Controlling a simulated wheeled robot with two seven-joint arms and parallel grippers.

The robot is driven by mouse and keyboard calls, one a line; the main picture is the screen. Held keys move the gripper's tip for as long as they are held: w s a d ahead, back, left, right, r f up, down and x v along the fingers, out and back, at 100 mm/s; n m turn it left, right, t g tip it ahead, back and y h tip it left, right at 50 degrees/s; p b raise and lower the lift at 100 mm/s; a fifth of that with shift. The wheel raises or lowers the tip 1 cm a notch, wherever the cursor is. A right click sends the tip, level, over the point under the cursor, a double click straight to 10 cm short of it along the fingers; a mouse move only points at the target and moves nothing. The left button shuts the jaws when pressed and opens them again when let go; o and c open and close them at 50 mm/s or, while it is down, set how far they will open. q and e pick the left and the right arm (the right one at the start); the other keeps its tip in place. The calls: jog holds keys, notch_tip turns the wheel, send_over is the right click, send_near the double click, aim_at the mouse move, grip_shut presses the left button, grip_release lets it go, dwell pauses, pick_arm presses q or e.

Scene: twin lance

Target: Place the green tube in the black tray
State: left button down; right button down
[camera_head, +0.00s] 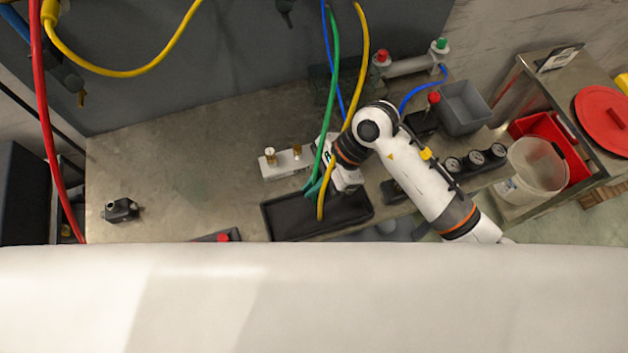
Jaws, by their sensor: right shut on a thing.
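The green tube (335,80) hangs down from the top of the picture beside a yellow and a blue tube. Its lower end is at my right gripper (318,186), above the black tray (285,225). My right gripper is shut on the green tube; the fingertips are partly hidden by the tubes and the wrist. The black tray lies on the grey bench, its near edge close to the white surface at the bottom. My left gripper is not in view.
A yellow tube (361,50) hangs in front of the gripper and its end reaches over the tray. A white block with brass fittings (287,163) stands behind the tray. Gauges (475,160) and a grey bin (463,106) are at right. The bench's left part is mostly clear.

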jog(key=shift+f, duration=0.15)
jog(key=c, duration=1.6)
grip_release()
jog(key=shift+o, duration=0.2)
jog(key=shift+w+d+r, duration=0.1)
jog(key=shift+r, duration=0.2)
jog(key=b+v, duration=0.3)
jog(key=v, duration=0.8)
jog(key=shift+d+r, duration=0.15)
jog(key=shift+r, duration=0.1)
